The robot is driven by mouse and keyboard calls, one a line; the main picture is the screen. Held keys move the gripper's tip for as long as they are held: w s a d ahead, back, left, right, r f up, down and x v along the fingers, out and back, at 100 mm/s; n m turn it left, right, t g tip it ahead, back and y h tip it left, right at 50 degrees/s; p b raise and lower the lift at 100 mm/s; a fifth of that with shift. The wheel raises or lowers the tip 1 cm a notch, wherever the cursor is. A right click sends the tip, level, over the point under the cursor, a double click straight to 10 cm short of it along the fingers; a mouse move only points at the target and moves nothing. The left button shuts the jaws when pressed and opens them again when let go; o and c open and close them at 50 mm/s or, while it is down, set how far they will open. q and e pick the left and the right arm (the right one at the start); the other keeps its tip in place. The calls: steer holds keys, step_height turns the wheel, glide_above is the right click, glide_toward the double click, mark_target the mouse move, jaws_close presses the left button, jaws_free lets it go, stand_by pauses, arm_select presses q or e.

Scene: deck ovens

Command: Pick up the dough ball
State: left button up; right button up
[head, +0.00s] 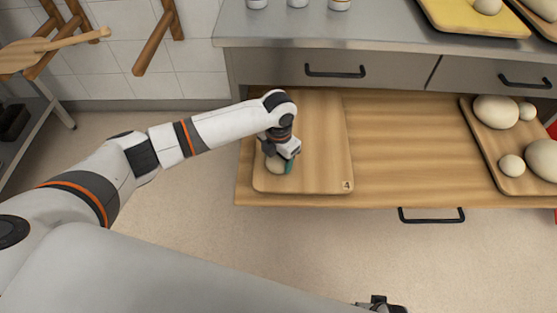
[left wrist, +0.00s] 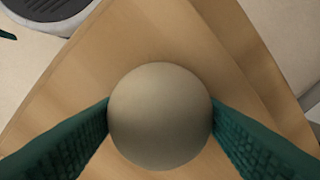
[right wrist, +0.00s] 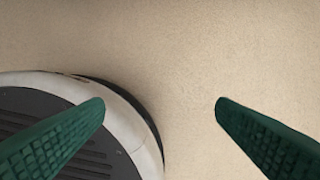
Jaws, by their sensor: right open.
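The dough ball (left wrist: 160,115) is pale, round and smooth, and fills the middle of the left wrist view. In the head view it partly shows (head: 276,166) under my left gripper (head: 282,160), at the near left part of the wooden board marked 4 (head: 322,150). My left gripper's green fingers touch the ball on both sides, shut on it. I cannot tell whether the ball's underside rests on the board. My right gripper (right wrist: 160,105) is open and empty above the floor.
A second board (head: 518,180) with several dough balls lies at the right of the wooden counter (head: 415,150). Steel drawers with black handles (head: 335,71) stand behind. Yellow (head: 470,22) and other trays sit at the back right. The counter's middle is clear.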

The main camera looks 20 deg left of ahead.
arm_select(q)
steer(key=c, duration=0.3)
